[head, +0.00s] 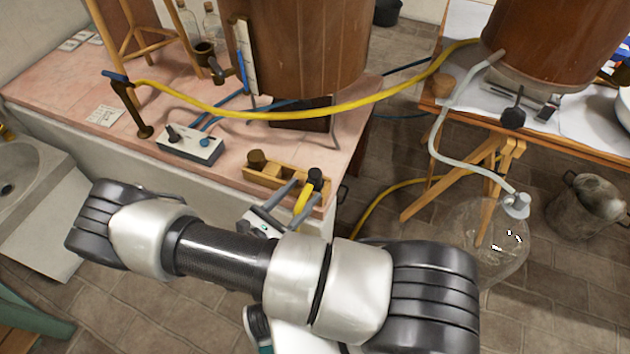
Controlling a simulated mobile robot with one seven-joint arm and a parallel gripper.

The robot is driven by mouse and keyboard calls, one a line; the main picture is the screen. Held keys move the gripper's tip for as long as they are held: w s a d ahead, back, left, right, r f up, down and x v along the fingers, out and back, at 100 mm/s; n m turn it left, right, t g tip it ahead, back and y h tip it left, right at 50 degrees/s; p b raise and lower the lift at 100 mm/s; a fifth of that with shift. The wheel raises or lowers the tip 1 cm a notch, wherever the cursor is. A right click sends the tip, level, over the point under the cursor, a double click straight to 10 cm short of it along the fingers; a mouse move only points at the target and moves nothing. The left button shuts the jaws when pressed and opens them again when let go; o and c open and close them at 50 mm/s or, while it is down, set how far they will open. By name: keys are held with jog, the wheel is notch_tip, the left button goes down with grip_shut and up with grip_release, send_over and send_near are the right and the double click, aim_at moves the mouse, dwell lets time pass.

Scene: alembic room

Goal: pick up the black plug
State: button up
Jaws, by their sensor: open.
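A small black piece with a rounded top, which looks like the black plug (315,176), shows at the right end of a wooden tray (250,175) on the pink-topped bench. My gripper (307,191) reaches over this end of the tray, its two grey fingers apart. The black piece is right at the fingertips; I cannot tell whether they touch it. A short yellow part shows between the fingers, just below the black piece. My arm crosses the front of the view, and the lower part of the black piece is hidden.
A brown cork (256,160) stands at the tray's left end. A white switch box (192,145) with blue leads lies to the left. A yellow hose (290,114) hangs across the gap between the bench and the right table. A glass flask (490,245) stands at right.

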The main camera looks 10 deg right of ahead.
jog(key=b+x, duration=0.1)
jog(key=x, duration=0.8)
jog(key=shift+w+d, duration=0.15)
jog(key=shift+d, duration=0.2)
jog(key=c, duration=0.9)
notch_tip(320, 180, up, 10)
jog(key=p, duration=0.2)
jog(key=shift+p, duration=0.35)
jog(key=shift+c, duration=0.2)
